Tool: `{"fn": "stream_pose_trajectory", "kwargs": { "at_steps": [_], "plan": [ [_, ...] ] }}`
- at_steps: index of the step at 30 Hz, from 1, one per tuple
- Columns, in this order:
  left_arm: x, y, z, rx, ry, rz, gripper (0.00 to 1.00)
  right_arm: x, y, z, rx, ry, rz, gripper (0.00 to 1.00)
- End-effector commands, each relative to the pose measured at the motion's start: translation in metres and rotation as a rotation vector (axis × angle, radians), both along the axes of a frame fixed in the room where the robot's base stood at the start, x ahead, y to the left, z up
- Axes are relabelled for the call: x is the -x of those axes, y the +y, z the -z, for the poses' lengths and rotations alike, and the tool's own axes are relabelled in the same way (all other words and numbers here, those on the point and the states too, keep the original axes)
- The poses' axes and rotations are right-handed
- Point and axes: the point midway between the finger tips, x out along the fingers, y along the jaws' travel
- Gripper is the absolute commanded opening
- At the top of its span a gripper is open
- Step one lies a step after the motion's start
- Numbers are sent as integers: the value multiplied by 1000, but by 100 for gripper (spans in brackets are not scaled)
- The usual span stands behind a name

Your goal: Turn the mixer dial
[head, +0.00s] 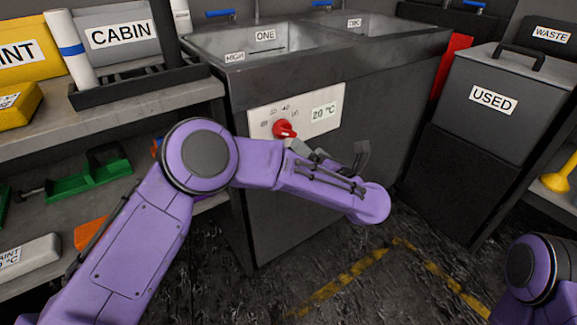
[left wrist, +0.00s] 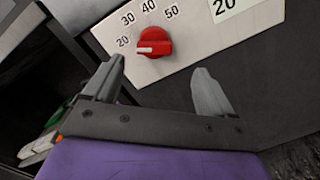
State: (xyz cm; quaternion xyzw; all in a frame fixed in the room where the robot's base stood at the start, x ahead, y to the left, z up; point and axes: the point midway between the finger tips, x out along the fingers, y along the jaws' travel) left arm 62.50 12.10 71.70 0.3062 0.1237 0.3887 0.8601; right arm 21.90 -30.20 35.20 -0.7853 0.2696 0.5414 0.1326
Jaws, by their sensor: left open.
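The red mixer dial (head: 284,129) sits on a white panel (head: 318,98) on the front of the dark sink unit. In the left wrist view the dial (left wrist: 154,42) has a white mark on its left side, towards the 20 of a scale running 20, 30, 40, 50. My left gripper (head: 303,147) is close in front of the dial, partly hidden by my arm in the head view. In the left wrist view the gripper (left wrist: 158,72) is open and empty, with the dial seen beyond the gap between its fingertips. My right gripper is out of view.
Two basins with blue taps (head: 221,13) are above the panel. A grey bin labelled USED (head: 493,98) stands at the right. Shelves (head: 150,107) with a black rack and boxes are at the left. The floor has yellow stripes (head: 345,277).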

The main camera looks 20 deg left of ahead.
Motion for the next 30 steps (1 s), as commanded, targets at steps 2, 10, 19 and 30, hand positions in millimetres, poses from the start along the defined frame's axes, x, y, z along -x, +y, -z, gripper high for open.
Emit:
{"fn": "stream_pose_trajectory", "kwargs": {
  "at_steps": [2,10,19,30],
  "plan": [
    [0,-1,2,79,-68,-44,85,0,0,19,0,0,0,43],
    [-21,27,-6,122,-100,-74,85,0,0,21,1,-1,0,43],
    [-57,74,-6,117,-99,-68,85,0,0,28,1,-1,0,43],
    [-64,82,-7,114,-97,-66,85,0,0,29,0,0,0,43]
  ]
}}
